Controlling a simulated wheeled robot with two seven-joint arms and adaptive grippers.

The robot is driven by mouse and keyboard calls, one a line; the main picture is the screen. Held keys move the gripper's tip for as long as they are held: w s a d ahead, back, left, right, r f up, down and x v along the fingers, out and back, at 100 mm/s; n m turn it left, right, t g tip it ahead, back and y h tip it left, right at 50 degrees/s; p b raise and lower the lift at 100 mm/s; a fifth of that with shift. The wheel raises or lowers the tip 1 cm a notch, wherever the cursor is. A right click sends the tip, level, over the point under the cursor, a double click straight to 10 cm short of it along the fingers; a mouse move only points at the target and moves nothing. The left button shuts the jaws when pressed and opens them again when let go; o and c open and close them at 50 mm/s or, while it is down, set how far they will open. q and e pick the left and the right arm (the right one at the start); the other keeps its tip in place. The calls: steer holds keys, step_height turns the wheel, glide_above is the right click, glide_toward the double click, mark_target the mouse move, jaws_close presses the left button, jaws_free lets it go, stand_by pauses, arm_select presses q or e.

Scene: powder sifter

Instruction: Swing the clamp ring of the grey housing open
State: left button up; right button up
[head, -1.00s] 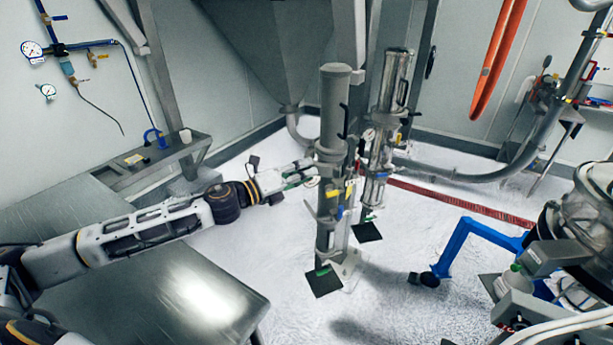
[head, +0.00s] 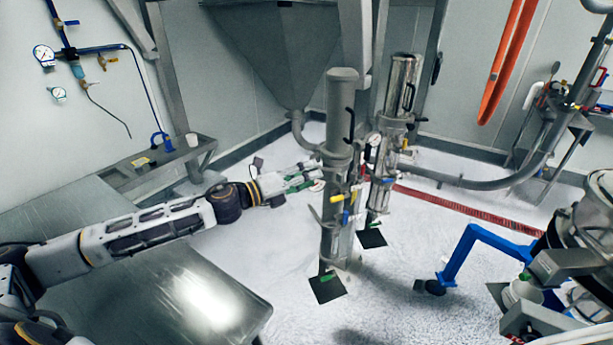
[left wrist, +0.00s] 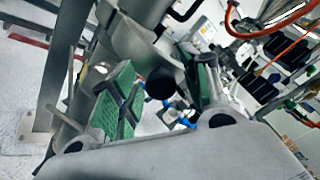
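The grey housing (head: 340,115) is a tall upright cylinder with a black handle, standing on the floor in the middle of the head view. Its clamp ring (head: 337,151) appears as a collar around its middle; I cannot tell whether it is open. My left gripper (head: 313,179) is just left of the housing, below that collar. In the left wrist view, the green-padded fingers of my left gripper (left wrist: 161,92) are apart. A dark round-ended part (left wrist: 160,83) shows between them, with grey metal of the housing behind; contact is unclear. My right gripper is out of view.
A shiny metal cylinder (head: 400,88) stands close behind the housing to the right. A metal table (head: 180,285) lies under my left arm. A blue-legged frame (head: 462,252) stands at right. White floor is open in front.

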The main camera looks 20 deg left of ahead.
arm_select(q)
steer(key=v, duration=0.6)
stand_by(2.3)
steer(key=shift+v, duration=2.95)
steer(key=shift+r, duration=0.1)
step_height(320, 180, up, 9)
steer(key=p, duration=0.9)
steer(key=shift+r+p, duration=0.45)
steer(key=shift+p, duration=0.15)
